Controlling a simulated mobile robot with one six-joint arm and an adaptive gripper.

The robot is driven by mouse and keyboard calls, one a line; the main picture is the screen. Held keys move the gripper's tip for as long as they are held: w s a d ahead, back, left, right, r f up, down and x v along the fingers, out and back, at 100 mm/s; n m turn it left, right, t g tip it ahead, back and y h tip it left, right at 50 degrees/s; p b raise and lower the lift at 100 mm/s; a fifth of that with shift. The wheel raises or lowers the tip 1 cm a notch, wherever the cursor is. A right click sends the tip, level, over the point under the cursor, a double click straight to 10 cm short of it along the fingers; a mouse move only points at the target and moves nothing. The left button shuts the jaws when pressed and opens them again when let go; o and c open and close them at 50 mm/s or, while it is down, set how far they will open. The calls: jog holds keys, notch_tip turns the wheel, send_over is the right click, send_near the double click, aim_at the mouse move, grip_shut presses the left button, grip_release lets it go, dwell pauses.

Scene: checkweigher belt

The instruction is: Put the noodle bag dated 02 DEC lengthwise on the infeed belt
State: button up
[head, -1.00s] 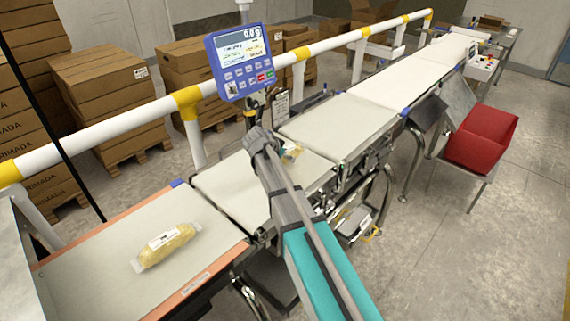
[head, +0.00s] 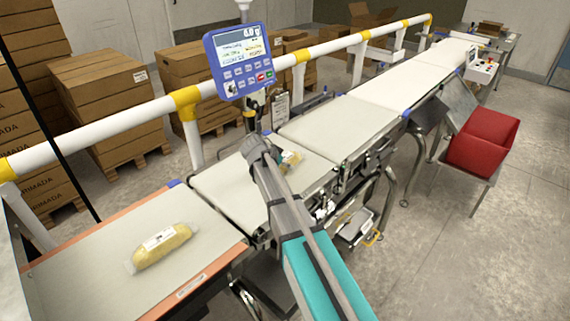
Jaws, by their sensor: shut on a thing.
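One noodle bag (head: 291,158), yellow with a clear wrapper, shows partly beyond my gripper (head: 279,160), which is shut on it. The bag is over the infeed belt (head: 222,186), near its right end; my arm hides most of it. I cannot tell whether it touches the belt. A second noodle bag (head: 162,248) lies on the orange-edged table (head: 85,275) at the lower left, with a white label on top. The dates on both bags are too small to read.
The blue-framed display (head: 240,62) stands behind the belt. A yellow-and-white rail (head: 130,122) runs along the back. More belts (head: 340,122) continue to the upper right. A red bin (head: 483,140) stands at the right. The left part of the infeed belt is clear.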

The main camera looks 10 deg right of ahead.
jog(key=o, duration=1.1)
jog(key=shift+f, duration=0.1)
jog(key=shift+o, duration=0.2)
jog(key=shift+r, duration=0.3)
jog(key=shift+s+a+r+p, duration=0.3)
jog(key=shift+a+r+p, duration=0.15)
jog(key=shift+p, duration=0.3)
jog(key=p+v, duration=0.6)
jog(key=v, duration=0.2)
jog(key=shift+s+r, duration=0.1)
jog(key=shift+r, duration=0.05)
jog(key=shift+p+v, duration=0.65)
jog(key=shift+v, duration=0.4)
jog(key=shift+a, duration=0.15)
jog(key=shift+s, duration=0.1)
